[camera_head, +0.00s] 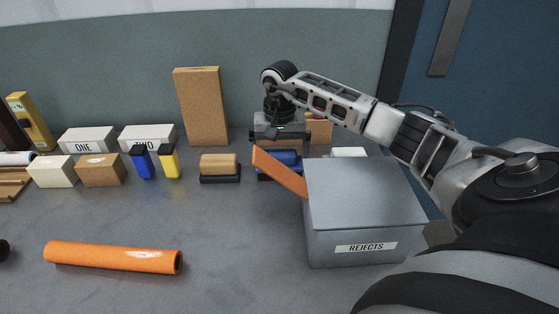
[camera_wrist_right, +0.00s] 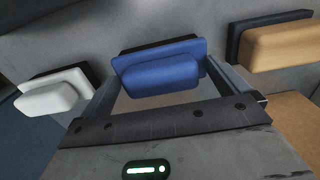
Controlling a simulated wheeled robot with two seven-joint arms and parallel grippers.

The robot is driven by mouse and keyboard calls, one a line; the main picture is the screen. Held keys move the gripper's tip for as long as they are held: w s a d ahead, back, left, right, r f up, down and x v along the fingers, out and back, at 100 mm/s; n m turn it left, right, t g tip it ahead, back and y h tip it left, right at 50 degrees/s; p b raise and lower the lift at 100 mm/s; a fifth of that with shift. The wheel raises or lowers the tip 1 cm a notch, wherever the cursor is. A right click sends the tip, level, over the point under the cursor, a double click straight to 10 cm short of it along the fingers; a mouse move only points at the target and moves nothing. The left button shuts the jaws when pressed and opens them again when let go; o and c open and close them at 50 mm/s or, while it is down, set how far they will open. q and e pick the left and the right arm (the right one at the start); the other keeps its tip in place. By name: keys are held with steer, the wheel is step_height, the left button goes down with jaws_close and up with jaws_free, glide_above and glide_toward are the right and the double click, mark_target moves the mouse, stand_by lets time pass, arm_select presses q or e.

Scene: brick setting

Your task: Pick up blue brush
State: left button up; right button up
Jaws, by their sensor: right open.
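The blue brush (camera_head: 288,157) lies on the grey worktop behind the rejects box, partly hidden by an orange piece and the box. In the right wrist view the blue brush (camera_wrist_right: 158,78) shows a rounded blue body on a wider blue plate, with a black layer behind. My right gripper (camera_head: 279,142) is over the brush, pointing down. In its wrist view the gripper (camera_wrist_right: 163,72) is open, with one finger at each side of the brush. I cannot tell whether either finger touches it. My left gripper is not in view.
A grey box marked REJECTS (camera_head: 362,215) stands in front, an orange piece (camera_head: 281,174) leaning out at its left. A tan brush (camera_head: 219,165) and a white brush (camera_wrist_right: 55,92) flank the blue one. An orange tube (camera_head: 112,257) lies front left. The middle worktop is clear.

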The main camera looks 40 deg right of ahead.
mark_target(279, 152)
steer(key=c, duration=1.1)
step_height(279, 152, up, 10)
steer(key=shift+r+b, duration=0.1)
steer(key=shift+b, duration=0.2)
